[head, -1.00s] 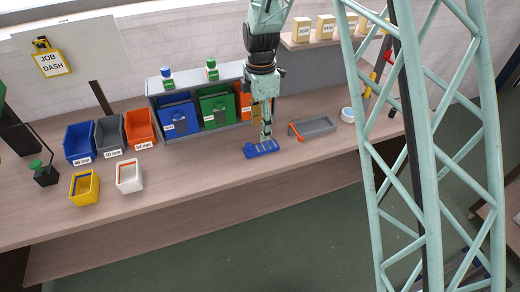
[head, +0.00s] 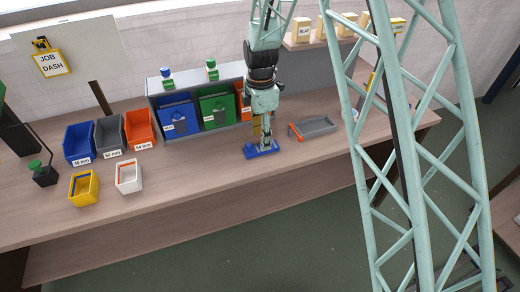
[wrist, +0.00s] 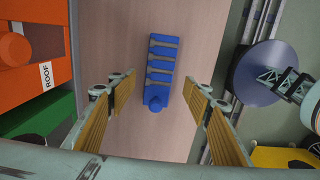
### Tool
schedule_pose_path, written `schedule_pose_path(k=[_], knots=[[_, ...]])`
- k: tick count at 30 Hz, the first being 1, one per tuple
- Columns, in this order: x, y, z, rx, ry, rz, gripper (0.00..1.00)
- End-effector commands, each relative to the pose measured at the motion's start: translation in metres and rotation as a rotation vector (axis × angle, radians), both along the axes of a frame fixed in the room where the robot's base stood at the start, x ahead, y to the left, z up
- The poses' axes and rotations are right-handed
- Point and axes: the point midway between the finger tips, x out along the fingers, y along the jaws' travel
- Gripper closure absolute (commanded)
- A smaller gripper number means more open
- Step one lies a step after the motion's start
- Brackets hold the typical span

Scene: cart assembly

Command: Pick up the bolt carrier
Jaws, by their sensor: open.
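The bolt carrier is a blue slotted block (head: 250,155) lying flat on the bench in front of the storage bins. In the wrist view the blue bolt carrier (wrist: 163,68) lies lengthwise in the middle, with several cross slots and a round knob at its near end. My gripper (head: 265,141) is above it, pointing down. In the wrist view my gripper (wrist: 161,88) is open and empty, one finger to each side of the carrier with clear space between. The gripper hides part of the carrier in the head view.
A blue bin (head: 180,117), a green bin (head: 217,109) and an orange bin (head: 243,100) stand in a grey rack behind the carrier. A grey tray (head: 316,127) with an orange edge lies to the right.

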Motion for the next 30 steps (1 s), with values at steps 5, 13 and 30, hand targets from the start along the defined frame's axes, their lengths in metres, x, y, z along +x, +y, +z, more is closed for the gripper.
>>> schedule_pose_path(k=[5, 13, 30], knots=[[0.000, 0.001, -0.017, 0.000, 0.001, 0.000, 0.55], [0.000, 0.002, -0.042, 0.000, 0.001, 0.000, 0.55], [0.000, 0.002, -0.047, 0.000, 0.000, 0.000, 0.55]])
